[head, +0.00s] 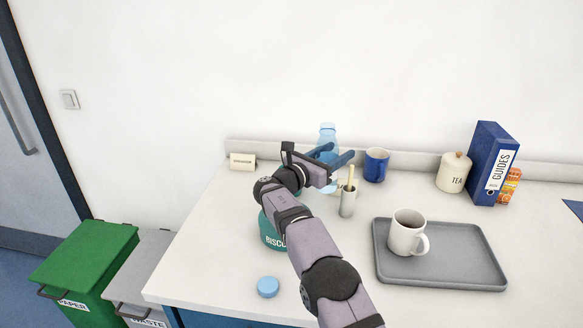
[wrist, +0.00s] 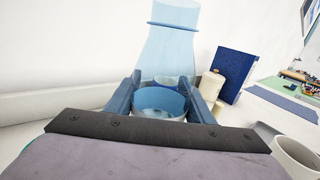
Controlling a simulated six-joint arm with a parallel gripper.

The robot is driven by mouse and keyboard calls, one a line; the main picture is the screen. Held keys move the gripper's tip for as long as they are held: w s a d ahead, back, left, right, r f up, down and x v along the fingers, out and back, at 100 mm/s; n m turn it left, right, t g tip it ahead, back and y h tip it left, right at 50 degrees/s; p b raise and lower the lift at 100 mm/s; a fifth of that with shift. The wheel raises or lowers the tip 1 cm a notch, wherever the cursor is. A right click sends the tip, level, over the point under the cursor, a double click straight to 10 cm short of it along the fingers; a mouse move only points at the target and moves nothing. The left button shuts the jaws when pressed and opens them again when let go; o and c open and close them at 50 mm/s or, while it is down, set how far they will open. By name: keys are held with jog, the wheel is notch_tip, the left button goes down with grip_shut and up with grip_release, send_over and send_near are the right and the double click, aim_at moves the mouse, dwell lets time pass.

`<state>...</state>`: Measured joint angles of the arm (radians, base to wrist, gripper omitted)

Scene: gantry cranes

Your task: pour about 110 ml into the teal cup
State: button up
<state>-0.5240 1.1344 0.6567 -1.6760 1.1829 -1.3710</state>
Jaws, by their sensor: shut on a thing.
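A deeper blue band low in the bottle may be liquid, but the level is unclear. A dark blue mug (head: 377,166) stands right of the bottle. I see no clearly teal cup. A round blue cap (head: 267,287) lies on the counter near the front.
A grey tray (head: 440,283) holds a white mug (head: 405,238) with dark drink. A teal biscuit tin (head: 269,234) is partly behind my arm. A grey holder (head: 348,204) stands by the gripper. A tea jar (head: 453,172) and blue binder (head: 488,165) are at back right.

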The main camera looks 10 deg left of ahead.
aim_at(329, 125)
jog(key=r+n+p, duration=0.2)
jog(key=r, duration=0.1)
jog(key=r+n+t+p, duration=0.1)
jog(key=r+n+p, duration=0.1)
jog(key=r+n, duration=0.1)
jog(key=a+r+n+p, duration=0.1)
jog(key=r+n+p, duration=0.1)
jog(key=r+p, duration=0.1)
jog(key=shift+w+r+t, duration=0.2)
jog(key=shift+w+t, duration=0.05)
jog(key=shift+t, duration=0.15)
jog(key=shift+f+n+t+y+p, duration=0.15)
jog(key=shift+n+t+y+p, duration=0.3)
jog(key=shift+n, duration=1.3)
jog(key=shift+f+n+t+y+p, duration=0.15)
jog(key=shift+n+t+y+p, duration=0.3)
jog(key=shift+n, duration=1.35)
jog(key=shift+f+n+t+y+p, duration=0.2)
jog(key=shift+n+t+p, duration=0.3)
jog(key=shift+n, duration=1.25)
